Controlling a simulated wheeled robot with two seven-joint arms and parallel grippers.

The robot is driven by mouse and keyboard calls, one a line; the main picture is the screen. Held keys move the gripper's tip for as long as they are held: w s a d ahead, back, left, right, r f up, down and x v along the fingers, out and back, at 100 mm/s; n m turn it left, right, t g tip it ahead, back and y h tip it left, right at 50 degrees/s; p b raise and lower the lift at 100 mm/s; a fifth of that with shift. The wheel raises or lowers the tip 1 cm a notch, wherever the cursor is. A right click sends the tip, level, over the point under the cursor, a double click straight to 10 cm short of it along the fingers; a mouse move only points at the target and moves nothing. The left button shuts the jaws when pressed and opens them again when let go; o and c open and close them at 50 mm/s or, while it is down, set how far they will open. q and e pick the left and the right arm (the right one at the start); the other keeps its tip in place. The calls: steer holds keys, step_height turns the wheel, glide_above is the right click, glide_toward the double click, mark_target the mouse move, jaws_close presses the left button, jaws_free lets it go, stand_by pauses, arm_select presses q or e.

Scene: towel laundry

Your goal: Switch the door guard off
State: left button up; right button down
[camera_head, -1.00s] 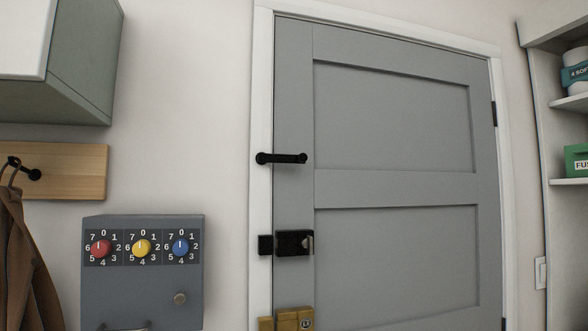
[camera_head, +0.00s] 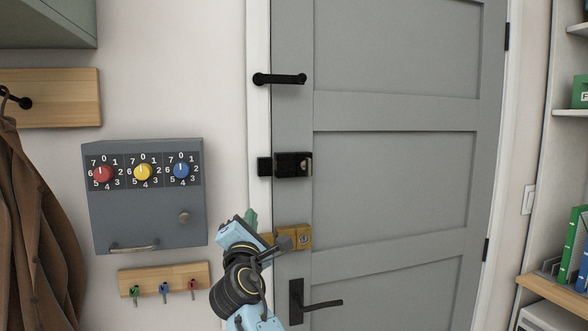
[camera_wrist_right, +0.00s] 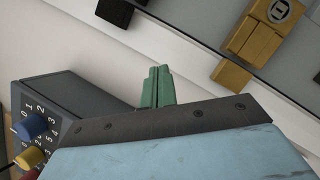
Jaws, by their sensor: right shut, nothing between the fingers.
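The grey door (camera_head: 390,205) is shut in its white frame. High on its left edge is a black bar guard (camera_head: 279,79), lying level across the gap between frame and door. Below it sit a black box lock (camera_head: 292,165) and a brass lock (camera_head: 293,237), then a black lever handle (camera_head: 312,303). My right gripper (camera_head: 251,218), with green fingers, is in front of the wall left of the brass lock, below the bar. It is shut and empty, also in the wrist view (camera_wrist_right: 158,87). My left gripper is out of view.
A grey box (camera_head: 145,220) with red, yellow and blue dials hangs left of the door. Below it is a key rack (camera_head: 164,279) with several keys. A brown coat (camera_head: 32,230) hangs at far left, and shelves (camera_head: 552,300) stand at right.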

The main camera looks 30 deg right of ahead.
steer(key=s+d+r+m+h, duration=0.1)
steer(key=s+r+h, duration=0.2)
steer(key=r, duration=0.6)
steer(key=s+r+h, duration=0.4)
steer(key=r, duration=0.5)
steer(key=shift+s+d+r+m+g, duration=0.25)
steer(key=shift+d+r+m+g, duration=0.05)
steer(key=shift+d+m+g, duration=0.1)
steer(key=p, duration=0.4)
glide_toward(297, 81)
steer(key=x, duration=0.5)
steer(key=shift+w+d+r, duration=0.15)
steer(key=shift+w+d, duration=0.1)
steer(key=shift+d, duration=0.1)
